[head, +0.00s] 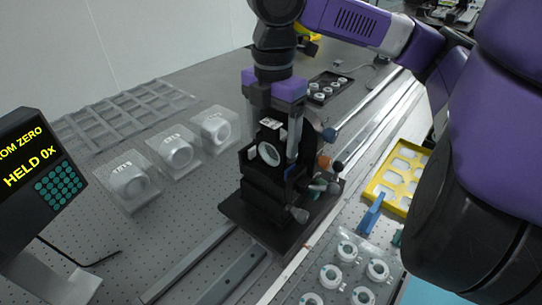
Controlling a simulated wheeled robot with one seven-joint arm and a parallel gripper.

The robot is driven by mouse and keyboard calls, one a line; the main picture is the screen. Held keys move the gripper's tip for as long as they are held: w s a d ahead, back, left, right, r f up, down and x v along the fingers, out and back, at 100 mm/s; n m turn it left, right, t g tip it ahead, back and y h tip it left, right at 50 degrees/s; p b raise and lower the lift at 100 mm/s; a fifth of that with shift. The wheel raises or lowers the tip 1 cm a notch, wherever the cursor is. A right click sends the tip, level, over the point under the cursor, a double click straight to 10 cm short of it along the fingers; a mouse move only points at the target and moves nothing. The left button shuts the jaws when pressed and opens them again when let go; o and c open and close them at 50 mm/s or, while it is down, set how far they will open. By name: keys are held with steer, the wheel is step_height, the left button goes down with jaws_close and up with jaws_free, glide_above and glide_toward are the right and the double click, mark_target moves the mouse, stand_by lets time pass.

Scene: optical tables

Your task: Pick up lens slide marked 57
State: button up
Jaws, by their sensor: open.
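My gripper (278,128) points down over a black optical mount (262,196) with several knobs, near the middle of the head view. Its jaws are open, one finger at the left and one at the right of the mount's top. A dark lens slide (268,136) with a pale round lens (268,153) stands upright in the mount, below and between the fingers. A small white label is on its top edge, but its number is too small to read. I cannot tell whether either finger touches the slide.
Three clear blocks with white rings (178,153) stand left of the mount, before a grey grid rack (120,112). A ring-lens tray (322,258), a yellow tray (379,173) and a blue piece (371,213) lie right.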

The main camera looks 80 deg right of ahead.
steer(key=shift+f, duration=0.95)
steer(key=c, duration=1.3)
steer(key=shift+r, duration=0.1)
